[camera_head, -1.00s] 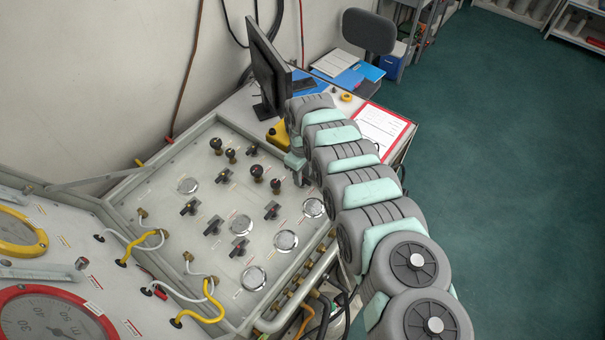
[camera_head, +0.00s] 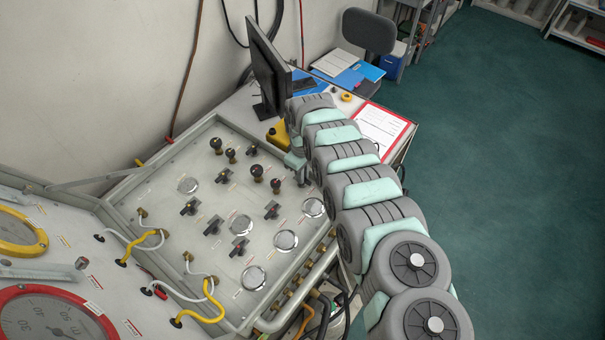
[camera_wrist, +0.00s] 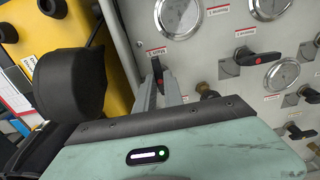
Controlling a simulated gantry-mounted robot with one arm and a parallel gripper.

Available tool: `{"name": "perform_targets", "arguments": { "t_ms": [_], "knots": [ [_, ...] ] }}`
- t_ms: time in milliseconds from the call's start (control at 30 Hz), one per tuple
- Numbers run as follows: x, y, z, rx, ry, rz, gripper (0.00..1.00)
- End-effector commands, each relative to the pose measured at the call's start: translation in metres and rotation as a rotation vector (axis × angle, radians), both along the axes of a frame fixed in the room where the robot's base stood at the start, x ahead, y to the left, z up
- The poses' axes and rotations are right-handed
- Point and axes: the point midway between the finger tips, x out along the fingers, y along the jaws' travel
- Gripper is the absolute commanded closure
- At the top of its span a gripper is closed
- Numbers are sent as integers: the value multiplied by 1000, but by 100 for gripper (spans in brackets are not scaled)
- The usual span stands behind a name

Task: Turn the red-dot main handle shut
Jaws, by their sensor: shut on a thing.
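The main handle (camera_wrist: 158,70) is a dark lever with a red dot, below a red-and-white label that seems to read "Main" in the wrist view. It lies roughly upright in that picture, between the fingertips of my gripper (camera_wrist: 162,92). My gripper is shut on it, and the fingers hide part of the lever. In the head view my gripper (camera_head: 300,176) is at the right side of the panel, and the main handle cannot be made out there. A reserve handle (camera_wrist: 262,59), also black with a red dot, lies sideways to the right.
The pale panel (camera_head: 160,199) carries several round gauges, black levers and knobs close to my gripper. A yellow box (camera_wrist: 50,35) with a black knob (camera_wrist: 68,82) stands close at left in the wrist view. A monitor (camera_head: 268,68) stands behind the panel.

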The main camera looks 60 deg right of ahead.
Motion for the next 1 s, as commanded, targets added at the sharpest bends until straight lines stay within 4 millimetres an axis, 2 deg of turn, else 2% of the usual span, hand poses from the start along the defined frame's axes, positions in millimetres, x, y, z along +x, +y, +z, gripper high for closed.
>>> {"name": "perform_targets", "arguments": {
  "t_ms": [233,467,1000],
  "knots": [
    [0,0,1,1,1,-27,100],
    [1,2,1,2,2,-139,100],
    [2,3,-3,2,0,-631,100]
  ]
}}
